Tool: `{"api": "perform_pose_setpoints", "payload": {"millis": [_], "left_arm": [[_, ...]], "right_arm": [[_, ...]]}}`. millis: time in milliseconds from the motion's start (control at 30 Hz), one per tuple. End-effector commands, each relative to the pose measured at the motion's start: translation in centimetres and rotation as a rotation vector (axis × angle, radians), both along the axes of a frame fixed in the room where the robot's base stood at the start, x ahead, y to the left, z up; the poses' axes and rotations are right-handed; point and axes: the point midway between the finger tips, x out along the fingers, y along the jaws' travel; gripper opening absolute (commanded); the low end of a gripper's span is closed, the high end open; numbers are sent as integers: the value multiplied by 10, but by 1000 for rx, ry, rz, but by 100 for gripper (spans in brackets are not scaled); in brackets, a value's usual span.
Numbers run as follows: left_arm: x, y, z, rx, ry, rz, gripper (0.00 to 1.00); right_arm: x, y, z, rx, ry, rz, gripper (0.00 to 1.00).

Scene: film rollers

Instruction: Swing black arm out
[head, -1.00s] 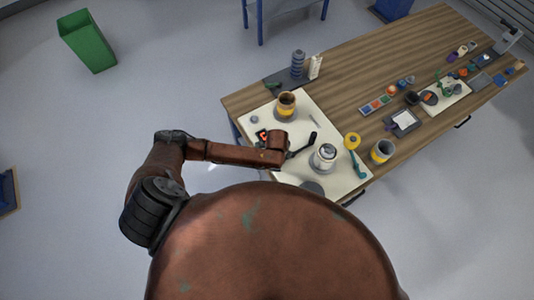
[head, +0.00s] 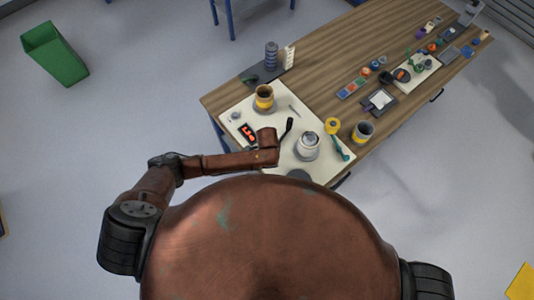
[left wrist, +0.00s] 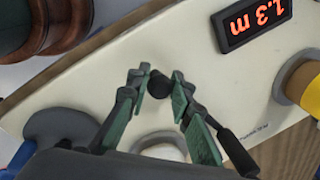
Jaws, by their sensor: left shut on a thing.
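In the left wrist view the two green-padded fingers of my left gripper (left wrist: 160,88) are shut on a dark round knob (left wrist: 158,82), which looks like an end of the black arm. In the head view a slim black piece (head: 288,127) stands out beside the end of my left arm, pointing away; I cannot tell how much of it is black arm and how much gripper. A white-topped round roller unit (head: 308,145) is just right of it, and a pale round part (left wrist: 164,150) shows below the fingers. My right gripper is not in view.
A display with red digits (head: 248,132) lies left of the gripper on the cream mat (head: 234,104). A teal-handled tool (head: 336,142) and a grey-yellow cup (head: 362,132) stand to the right. The bench (head: 330,60) holds more small items further back.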

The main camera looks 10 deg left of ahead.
Motion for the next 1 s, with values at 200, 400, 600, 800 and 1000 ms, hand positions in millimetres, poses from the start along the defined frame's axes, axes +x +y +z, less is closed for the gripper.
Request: {"api": "perform_pose_setpoints", "payload": {"millis": [200, 400, 600, 800, 1000], "left_arm": [[0, -1, 0, -4, 0, 0, 32], [0, -1, 0, -3, 1, -1, 37], [-1, -1, 3, -4, 0, -1, 37], [-5, -1, 29, -6, -2, -2, 37], [-13, -3, 72, -6, -3, -2, 37]], "right_arm": [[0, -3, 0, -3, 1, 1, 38], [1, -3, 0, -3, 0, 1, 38], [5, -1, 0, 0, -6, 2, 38], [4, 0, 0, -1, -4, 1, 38], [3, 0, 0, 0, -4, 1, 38]]}}
